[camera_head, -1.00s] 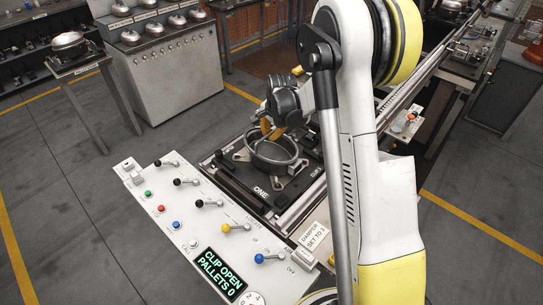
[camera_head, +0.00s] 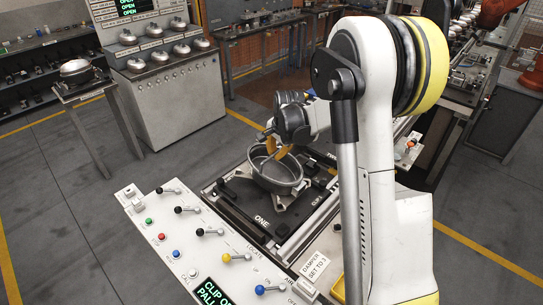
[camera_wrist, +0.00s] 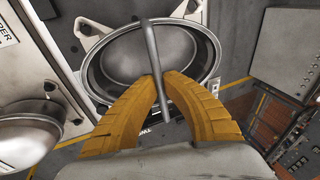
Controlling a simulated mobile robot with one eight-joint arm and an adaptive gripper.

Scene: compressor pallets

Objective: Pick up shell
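The shell (camera_head: 290,187) is a round, open grey metal bowl at the black pallet (camera_head: 241,205) marked ONE in the head view. Whether it rests fully on the pallet is hard to tell. In the wrist view I see a round metal bowl (camera_wrist: 112,68) from above. My gripper (camera_head: 275,150) has two yellow fingers that point down over the shell's rim. In the wrist view my fingertips (camera_wrist: 162,76) come close together on either side of a thin grey bar-like piece (camera_wrist: 152,48). Whether they press on it is not clear.
The white control panel (camera_head: 165,210) with coloured knobs and levers stands in front of the pallet. A grey cabinet (camera_head: 170,104) carries domed metal parts behind, and a small stand (camera_head: 84,92) holds another. The floor at left is clear.

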